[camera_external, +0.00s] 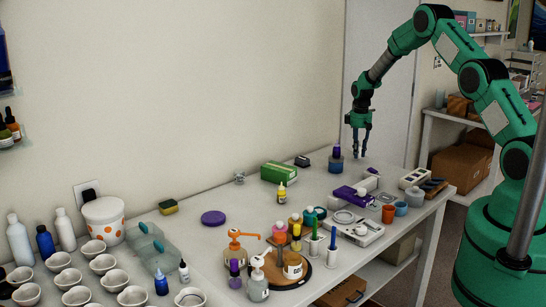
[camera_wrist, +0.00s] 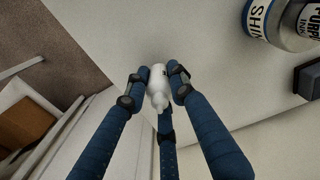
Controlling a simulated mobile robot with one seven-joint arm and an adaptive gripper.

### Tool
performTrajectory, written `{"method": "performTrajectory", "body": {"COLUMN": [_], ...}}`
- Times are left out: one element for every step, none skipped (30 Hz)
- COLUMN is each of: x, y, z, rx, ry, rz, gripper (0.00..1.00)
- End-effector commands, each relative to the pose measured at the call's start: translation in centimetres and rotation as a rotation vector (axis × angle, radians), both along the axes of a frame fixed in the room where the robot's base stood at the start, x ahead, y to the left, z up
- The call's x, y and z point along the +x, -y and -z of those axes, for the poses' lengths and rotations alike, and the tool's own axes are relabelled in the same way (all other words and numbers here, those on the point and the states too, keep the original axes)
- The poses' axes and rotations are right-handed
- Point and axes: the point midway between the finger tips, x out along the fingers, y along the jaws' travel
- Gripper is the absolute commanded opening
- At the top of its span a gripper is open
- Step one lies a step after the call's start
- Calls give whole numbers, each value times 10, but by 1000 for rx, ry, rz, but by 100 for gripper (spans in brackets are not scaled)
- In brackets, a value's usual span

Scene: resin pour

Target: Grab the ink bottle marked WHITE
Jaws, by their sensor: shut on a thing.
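My gripper (camera_external: 359,150) is at the far end of the table, beside a purple-topped bottle in the external view. In the wrist view my gripper (camera_wrist: 158,80) has its three dark blue fingers closed around a small white bottle (camera_wrist: 158,92). The bottle's white tip points toward the camera. A small dark mark shows on its side, but no word can be read.
A purple-lidded ink jar (camera_external: 336,160) stands left of my gripper; the wrist view shows a labelled purple ink jar (camera_wrist: 282,22). A green box (camera_external: 279,172) and a black object (camera_external: 302,161) lie further left. Bottles and cups crowd the table's front.

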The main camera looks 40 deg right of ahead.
Motion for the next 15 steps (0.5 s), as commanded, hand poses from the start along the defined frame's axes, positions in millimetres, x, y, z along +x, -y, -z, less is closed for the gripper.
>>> {"method": "performTrajectory", "body": {"x": [1,1,1,1,-1,-7,-11,-14,-20,-24,-28,-33,-38,-43,-49], "y": [0,0,0,0,-1,-3,-4,-5,-7,-9,-10,-12,-14,-16,-18], "z": [-7,-11,-17,-21,-23,-22,-22,-22,-22,-23,-23,-25,-25,-25,-26], "rx": [-1,-1,-1,-1,-1,0,0,0,1,0,0,0,0,0,0], "ry": [2,3,3,3,1,0,0,-1,-1,0,0,1,0,-1,0], "rz": [0,0,0,0,0,0,0,0,0,0,0,0,0,0,0], "gripper": [2,2,2,2,2,2,2,2,2,2,2,2,2,2,2]}}
